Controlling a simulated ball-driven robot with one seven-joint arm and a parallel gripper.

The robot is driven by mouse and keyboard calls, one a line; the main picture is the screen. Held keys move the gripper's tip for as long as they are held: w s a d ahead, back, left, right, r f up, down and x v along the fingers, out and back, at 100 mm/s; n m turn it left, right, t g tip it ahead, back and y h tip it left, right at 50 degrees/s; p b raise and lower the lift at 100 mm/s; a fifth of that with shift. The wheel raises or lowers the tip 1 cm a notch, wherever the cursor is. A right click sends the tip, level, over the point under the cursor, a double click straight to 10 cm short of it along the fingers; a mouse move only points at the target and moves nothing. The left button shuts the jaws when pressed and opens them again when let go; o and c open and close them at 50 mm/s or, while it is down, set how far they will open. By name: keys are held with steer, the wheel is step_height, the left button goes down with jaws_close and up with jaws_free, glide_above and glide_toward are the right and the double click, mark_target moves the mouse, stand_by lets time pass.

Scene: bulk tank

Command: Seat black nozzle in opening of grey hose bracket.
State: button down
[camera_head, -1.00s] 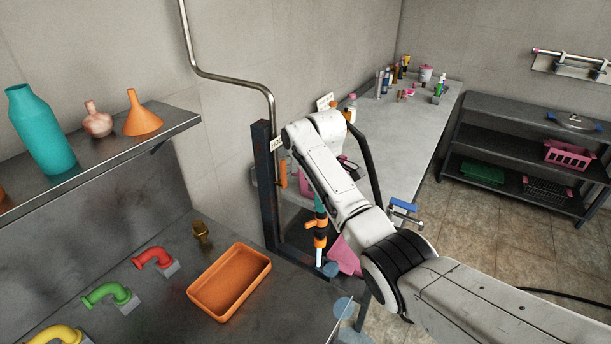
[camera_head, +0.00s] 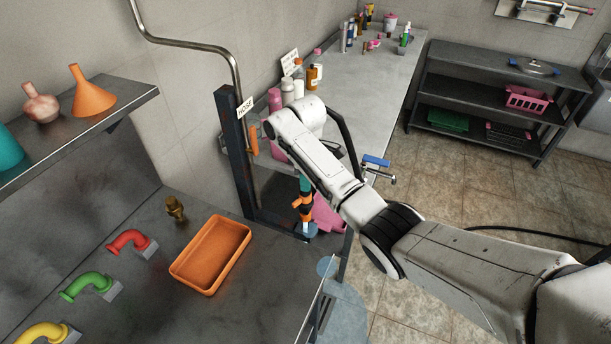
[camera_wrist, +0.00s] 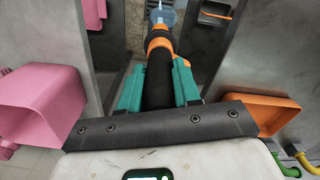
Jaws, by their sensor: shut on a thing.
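My gripper (camera_wrist: 159,88) has teal fingers and is shut on the black nozzle (camera_wrist: 158,82), a dark cylinder with an orange band and a pale bluish tip. In the head view my gripper (camera_head: 305,188) points down. The nozzle (camera_head: 302,208), with its orange bands, hangs below it, partly hidden by the fingers. A dark grey upright post (camera_head: 235,150) with a "HOSE" label (camera_head: 243,108) stands to the left of my gripper, with a low bar at its foot. The nozzle is near that bar; I cannot tell whether they touch. I cannot make out the bracket's opening.
An orange tray (camera_head: 178,272) lies on the metal counter (camera_head: 215,318), with red (camera_head: 130,238) and green pipe bends (camera_head: 85,285) to its left. A pink container (camera_wrist: 40,105) is left in the wrist view. A long bench (camera_head: 365,65) with bottles stands behind my arm.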

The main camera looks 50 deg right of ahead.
mark_target(306, 205)
steer(key=shift+f+b, duration=3.6)
steer(key=shift+f, duration=2.35)
steer(key=shift+f+b, duration=0.45)
steer(key=shift+f, duration=0.2)
steer(key=c, duration=0.7)
jaws_free()
steer(key=shift+r, duration=0.1)
step_height(306, 205, up, 11)
steer(key=shift+f, duration=0.15)
